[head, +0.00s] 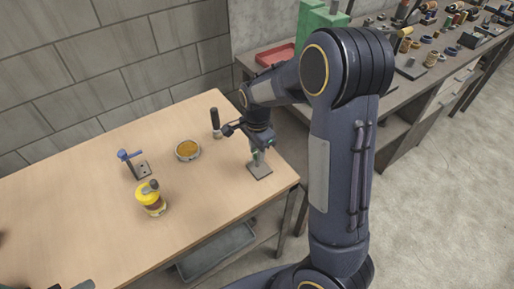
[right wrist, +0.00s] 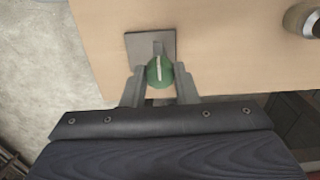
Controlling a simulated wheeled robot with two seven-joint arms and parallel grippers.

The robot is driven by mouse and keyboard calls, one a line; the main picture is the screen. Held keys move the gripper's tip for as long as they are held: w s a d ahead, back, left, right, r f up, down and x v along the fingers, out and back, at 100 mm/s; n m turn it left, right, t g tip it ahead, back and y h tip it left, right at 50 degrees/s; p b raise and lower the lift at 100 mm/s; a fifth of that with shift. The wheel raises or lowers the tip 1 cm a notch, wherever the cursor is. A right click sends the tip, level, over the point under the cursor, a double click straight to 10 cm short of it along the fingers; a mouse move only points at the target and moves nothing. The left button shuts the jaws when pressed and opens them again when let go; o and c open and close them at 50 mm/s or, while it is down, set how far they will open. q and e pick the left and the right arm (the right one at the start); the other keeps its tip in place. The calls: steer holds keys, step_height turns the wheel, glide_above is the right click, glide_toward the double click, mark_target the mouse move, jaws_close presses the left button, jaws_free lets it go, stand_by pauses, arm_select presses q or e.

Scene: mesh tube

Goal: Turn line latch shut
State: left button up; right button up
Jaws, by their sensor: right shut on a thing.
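A green knob (right wrist: 154,74) with a pale line across its top stands on a square grey plate (right wrist: 133,48), and I take it to be the line latch. The line runs nearly up and down in the right wrist view. My right gripper (right wrist: 160,71) has its two fingers on either side of the knob and is shut on it. In the head view the plate (head: 260,172) sits near the table's right corner, under my right gripper (head: 257,152), which hides most of the knob. My left gripper is not in view.
On the wooden table (head: 90,230) stand a blue-handled fixture (head: 131,157), a yellow jar (head: 149,200), a round dish of amber stuff (head: 187,150) and a black-handled tool (head: 215,122). A cluttered bench (head: 400,95) stands behind at right. The table's front left is mostly clear.

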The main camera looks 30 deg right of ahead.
steer(key=shift+m, duration=0.3)
steer(key=o, duration=1)
steer(key=shift+r, duration=0.15)
step_height(320, 180, up, 8)
steer(key=shift+f, duration=0.2)
